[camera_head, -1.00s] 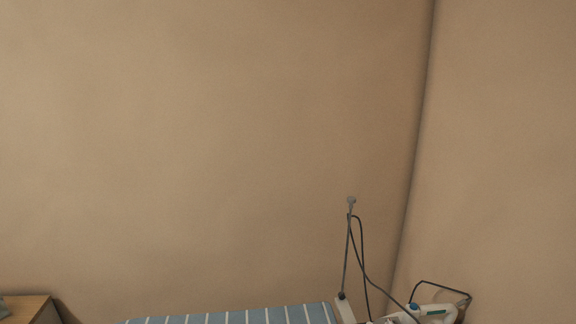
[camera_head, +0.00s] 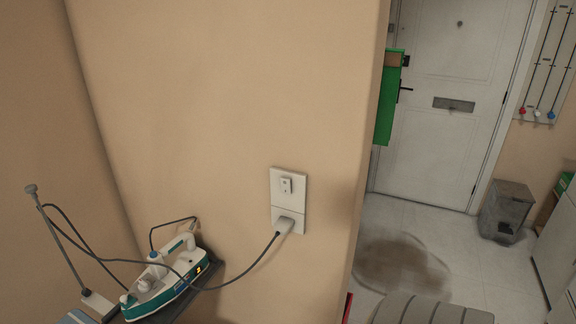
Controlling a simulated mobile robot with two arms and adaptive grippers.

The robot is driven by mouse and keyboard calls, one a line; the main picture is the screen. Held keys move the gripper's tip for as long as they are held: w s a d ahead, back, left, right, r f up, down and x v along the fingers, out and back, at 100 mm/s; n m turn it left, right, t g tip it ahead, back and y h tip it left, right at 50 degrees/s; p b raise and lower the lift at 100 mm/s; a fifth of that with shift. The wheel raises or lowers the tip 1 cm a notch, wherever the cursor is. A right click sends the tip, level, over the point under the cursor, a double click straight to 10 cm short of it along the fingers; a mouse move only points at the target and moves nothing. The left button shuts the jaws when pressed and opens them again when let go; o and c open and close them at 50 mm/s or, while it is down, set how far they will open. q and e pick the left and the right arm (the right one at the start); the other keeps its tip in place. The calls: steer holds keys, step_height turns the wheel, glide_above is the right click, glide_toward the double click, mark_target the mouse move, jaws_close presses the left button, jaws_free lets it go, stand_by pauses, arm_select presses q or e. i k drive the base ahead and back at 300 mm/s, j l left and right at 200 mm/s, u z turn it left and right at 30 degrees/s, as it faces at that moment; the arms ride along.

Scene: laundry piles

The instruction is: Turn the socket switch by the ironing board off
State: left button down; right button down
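The socket plate (camera_head: 289,201) is white and upright on the beige wall, near the middle of the view. A small white switch (camera_head: 287,186) sits in its upper half. A plug (camera_head: 284,226) is in the lower half, with a dark cord running left to the iron. The ironing board (camera_head: 78,317) shows only as a blue corner at the lower left edge. A white and teal iron (camera_head: 162,285) with a small orange light rests on its dark stand. Which way the switch is set is too small to tell. Neither of my grippers is in view.
The wall ends right of the socket. A thin cord-holder rod (camera_head: 60,237) stands at left.

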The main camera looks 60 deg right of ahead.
mark_target(286, 182)
steer(key=l+z, duration=0.2)
steer(key=z, duration=1.4)
